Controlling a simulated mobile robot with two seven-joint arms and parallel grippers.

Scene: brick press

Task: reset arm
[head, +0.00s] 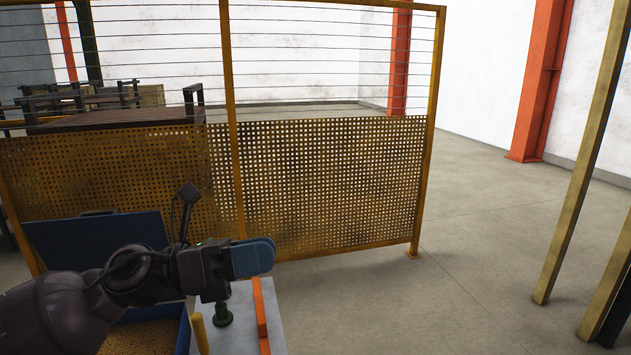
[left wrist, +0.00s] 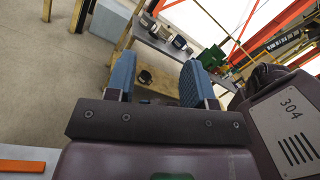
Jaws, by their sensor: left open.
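My left gripper (head: 253,257) reaches in from the left in the head view, held level above a small light-topped stand (head: 278,298). Its blue fingers overlap in that view. In the left wrist view the two blue fingers of my left gripper (left wrist: 158,80) stand apart with nothing between them. It is open and empty. My right gripper is not in view.
A green knob-like part (head: 223,313), an orange bar (head: 261,318) and a yellow post (head: 200,332) are under the gripper. A blue bin (head: 184,335) holds brown grains. A yellow mesh fence (head: 330,185) stands behind. Floor at the right is clear up to yellow posts (head: 580,170).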

